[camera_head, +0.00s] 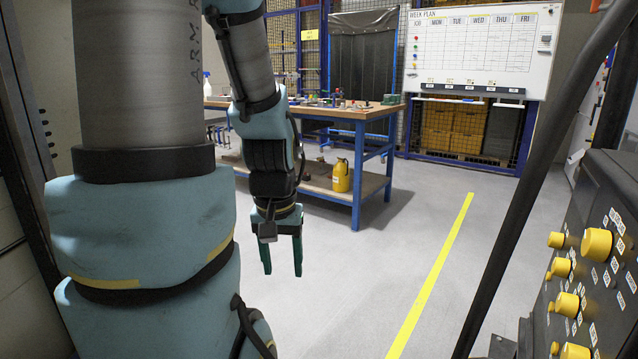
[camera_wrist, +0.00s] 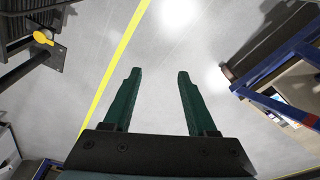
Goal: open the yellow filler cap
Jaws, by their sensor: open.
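My gripper (camera_head: 282,268) hangs open and empty over the bare floor, fingers pointing down. In the wrist view its two green fingers (camera_wrist: 159,76) stand apart with only floor between them. Several round yellow caps or knobs stick out of a dark panel (camera_head: 606,215) at the right edge of the head view. The largest yellow one (camera_head: 596,245) is near the top; I cannot tell which is the filler cap. In the wrist view a yellow part with a handle-like arm (camera_wrist: 42,38) sits on a dark plate at top left. My gripper is far from all of these.
A workbench (camera_head: 372,113) with blue legs holds tools; a yellow jug (camera_head: 341,176) stands on its lower shelf. A whiteboard (camera_head: 480,48) hangs behind. A dark slanting bar (camera_head: 515,215) stands left of the panel. A yellow line (camera_head: 432,275) crosses clear floor.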

